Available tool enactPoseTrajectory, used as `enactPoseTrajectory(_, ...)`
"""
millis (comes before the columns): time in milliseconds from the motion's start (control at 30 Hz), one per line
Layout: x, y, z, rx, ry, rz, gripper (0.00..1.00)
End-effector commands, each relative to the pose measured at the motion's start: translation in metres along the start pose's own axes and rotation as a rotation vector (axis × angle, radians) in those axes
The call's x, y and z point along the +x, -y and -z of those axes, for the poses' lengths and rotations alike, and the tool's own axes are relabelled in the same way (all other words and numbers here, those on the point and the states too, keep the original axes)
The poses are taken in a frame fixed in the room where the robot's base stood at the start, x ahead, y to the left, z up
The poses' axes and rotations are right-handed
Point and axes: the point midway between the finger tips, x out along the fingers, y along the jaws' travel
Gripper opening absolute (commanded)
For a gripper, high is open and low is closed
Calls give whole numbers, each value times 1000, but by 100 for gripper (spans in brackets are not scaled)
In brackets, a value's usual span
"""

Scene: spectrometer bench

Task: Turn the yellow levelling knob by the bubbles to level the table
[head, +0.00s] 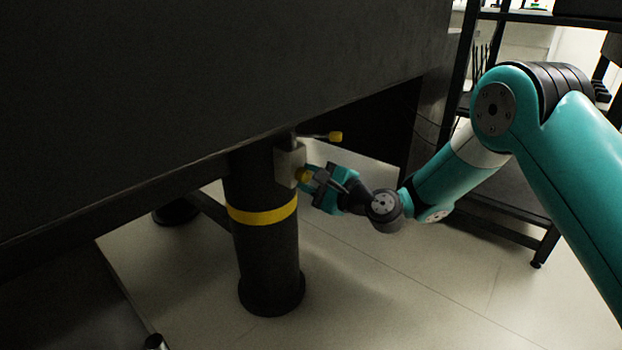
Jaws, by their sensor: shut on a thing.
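The yellow levelling knob (302,175) sits on a grey valve block (287,163) at the upper part of the black table leg (265,250). My gripper (307,176) reaches in from the right under the table and is shut on the knob. The fingers hide part of the knob. The dark table (220,75) fills the upper left of the head view. The bubbles are not in view.
A lever with a yellow tip (335,136) sticks out to the right just above my gripper. A yellow band (262,213) rings the leg. A black shelf frame (545,245) stands at the right. The pale floor (400,290) is clear below my arm.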

Motion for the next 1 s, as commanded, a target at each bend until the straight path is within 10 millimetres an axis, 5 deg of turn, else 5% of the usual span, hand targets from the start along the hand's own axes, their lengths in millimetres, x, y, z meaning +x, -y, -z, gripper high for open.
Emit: enactPoseTrajectory(1000, 0, -1, 1, -823, -1, 0, 10)
